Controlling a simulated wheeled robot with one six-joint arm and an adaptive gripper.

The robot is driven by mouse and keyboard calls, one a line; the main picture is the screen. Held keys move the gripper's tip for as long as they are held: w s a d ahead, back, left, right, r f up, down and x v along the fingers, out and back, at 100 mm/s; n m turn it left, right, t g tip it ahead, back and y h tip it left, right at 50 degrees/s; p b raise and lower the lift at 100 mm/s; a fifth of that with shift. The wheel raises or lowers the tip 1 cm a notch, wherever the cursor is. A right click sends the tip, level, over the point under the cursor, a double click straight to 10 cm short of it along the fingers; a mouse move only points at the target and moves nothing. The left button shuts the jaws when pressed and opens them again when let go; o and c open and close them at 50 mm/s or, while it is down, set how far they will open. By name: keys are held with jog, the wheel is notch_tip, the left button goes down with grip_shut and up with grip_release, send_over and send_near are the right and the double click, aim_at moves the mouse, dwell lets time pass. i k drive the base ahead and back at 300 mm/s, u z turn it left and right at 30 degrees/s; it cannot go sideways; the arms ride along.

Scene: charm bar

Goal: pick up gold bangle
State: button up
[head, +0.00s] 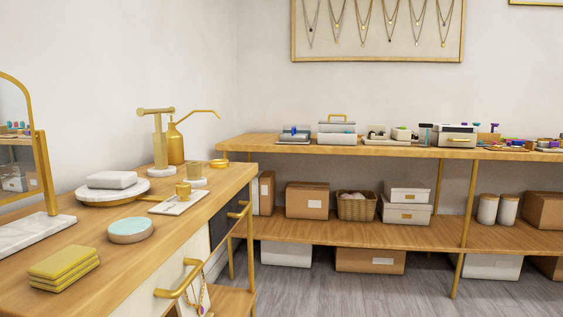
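A small gold ring-shaped piece (219,163), which looks like the gold bangle, lies at the far right end of the wooden dresser top (150,245). It is close to the back corner, right of a small pale round piece (196,182). It is small in the picture and its details are hard to tell. My gripper is not in view.
A gold T-shaped stand (157,140) and a gold spouted bottle (176,145) stand left of it. A white tray (170,208) bears a small gold piece (183,189). A shelf unit (380,236) with boxes stands along the back wall. Grey floor (330,292) is open in front.

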aim_at(221, 163)
jog(key=z, duration=0.25)
jog(key=i, duration=1.8)
jog(key=u, duration=2.2)
